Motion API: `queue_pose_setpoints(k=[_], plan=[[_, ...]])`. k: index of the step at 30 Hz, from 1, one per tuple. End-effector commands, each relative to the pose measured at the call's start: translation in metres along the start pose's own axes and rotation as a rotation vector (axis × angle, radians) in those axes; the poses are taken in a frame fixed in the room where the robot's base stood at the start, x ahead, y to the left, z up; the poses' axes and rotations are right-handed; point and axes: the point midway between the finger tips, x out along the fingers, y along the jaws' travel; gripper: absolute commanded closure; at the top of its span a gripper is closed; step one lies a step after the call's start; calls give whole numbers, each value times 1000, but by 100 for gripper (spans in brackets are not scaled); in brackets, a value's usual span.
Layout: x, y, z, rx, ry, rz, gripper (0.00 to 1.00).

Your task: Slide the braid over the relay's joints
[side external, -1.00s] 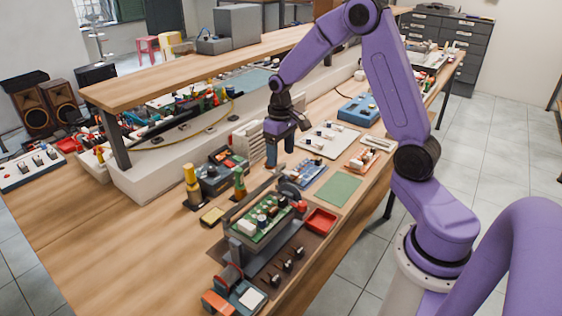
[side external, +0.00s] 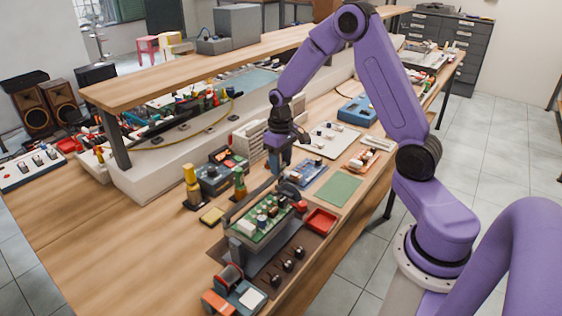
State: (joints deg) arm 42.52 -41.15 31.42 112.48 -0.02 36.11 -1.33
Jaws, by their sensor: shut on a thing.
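My gripper (side external: 277,170) points down over the workbench, just behind the far end of a raised holder. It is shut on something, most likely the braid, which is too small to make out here. A green circuit board (side external: 262,222) with white and dark parts lies in the holder, nearer the camera than my gripper. I cannot tell which of its parts is the relay, and its joints cannot be seen. A dark round part (side external: 288,191) stands at the holder's far end, close below and right of my gripper.
A red tray (side external: 321,220) and a green mat (side external: 341,188) lie right of the holder. A yellow-topped bottle (side external: 191,182) and a blue-grey device (side external: 214,177) stand to the left. A blue board (side external: 310,174) lies close to my gripper. The bench's left front is clear.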

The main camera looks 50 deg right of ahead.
Motion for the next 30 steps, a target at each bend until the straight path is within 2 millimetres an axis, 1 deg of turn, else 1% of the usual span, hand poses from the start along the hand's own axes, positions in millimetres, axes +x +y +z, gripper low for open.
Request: queue_pose_setpoints(k=[2,5,12,15,18,21,29,30], plan=[[0,-8,0,-4,0,0,100],[-1,-26,-1,-7,1,0,100],[-1,-80,-1,-6,1,0,100],[-1,-97,-1,-5,2,0,100],[-1,-107,-1,-3,3,-1,100],[-1,-111,-1,-2,3,-1,100],[-1,-112,-1,-1,4,-1,100],[-1,-112,-1,-1,4,-1,51]])
